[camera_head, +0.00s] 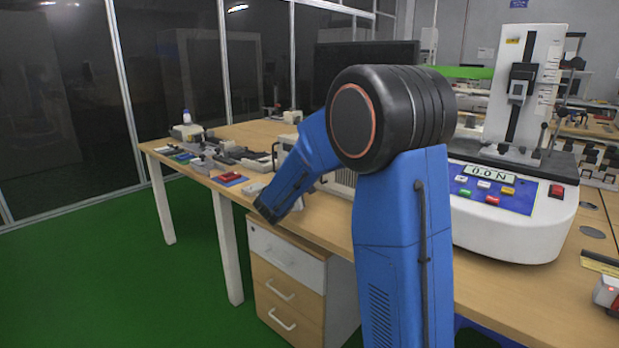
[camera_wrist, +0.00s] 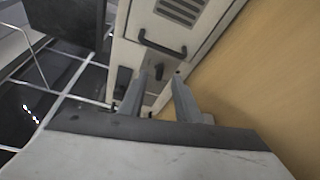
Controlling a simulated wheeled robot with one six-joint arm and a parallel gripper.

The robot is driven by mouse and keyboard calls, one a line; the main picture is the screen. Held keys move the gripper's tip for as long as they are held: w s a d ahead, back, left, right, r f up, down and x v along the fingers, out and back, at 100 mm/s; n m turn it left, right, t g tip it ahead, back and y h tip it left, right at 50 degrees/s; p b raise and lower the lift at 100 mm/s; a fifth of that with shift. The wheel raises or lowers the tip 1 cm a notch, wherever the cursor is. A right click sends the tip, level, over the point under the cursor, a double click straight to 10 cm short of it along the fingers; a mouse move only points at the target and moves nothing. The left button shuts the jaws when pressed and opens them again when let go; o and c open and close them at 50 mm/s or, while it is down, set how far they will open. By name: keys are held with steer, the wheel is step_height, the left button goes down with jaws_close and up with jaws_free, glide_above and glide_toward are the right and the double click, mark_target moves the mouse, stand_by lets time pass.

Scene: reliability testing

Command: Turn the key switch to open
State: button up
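In the wrist view, a white cabinet-like device (camera_wrist: 205,40) has a vent, a black bar handle (camera_wrist: 162,44) and small dark fittings on its face. One small dark fitting (camera_wrist: 159,71), possibly the key switch, shows at the gap between my fingertips; its shape and position are too blurred to tell. Another dark fitting (camera_wrist: 123,80) is to the left. My gripper (camera_wrist: 161,77) points at this face with its two grey fingers apart. I cannot tell whether either finger touches a fitting. In the head view, my arm hides the gripper, and a pale vented box (camera_head: 341,184) shows partly behind it.
The wooden table (camera_head: 330,222) carries a white force tester (camera_head: 510,222) on the right and several small parts on the left. A dark monitor (camera_head: 366,55) stands behind my arm. A drawer cabinet (camera_head: 290,285) is below the table. Green floor is free at left.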

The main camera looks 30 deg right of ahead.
steer(key=v, duration=1.1)
steer(key=shift+s+a, duration=0.25)
steer(key=shift+a, duration=0.05)
steer(key=shift+o, duration=0.4)
steer(key=o, duration=0.3)
steer(key=shift+o, duration=0.2)
steer(key=w+a+r+n+g, duration=0.3)
steer(key=w+r+n+g, duration=0.35)
steer(key=n, duration=0.45)
steer(key=x, duration=1.7)
steer(key=shift+w+f, duration=0.3)
steer(key=shift+w, duration=0.05)
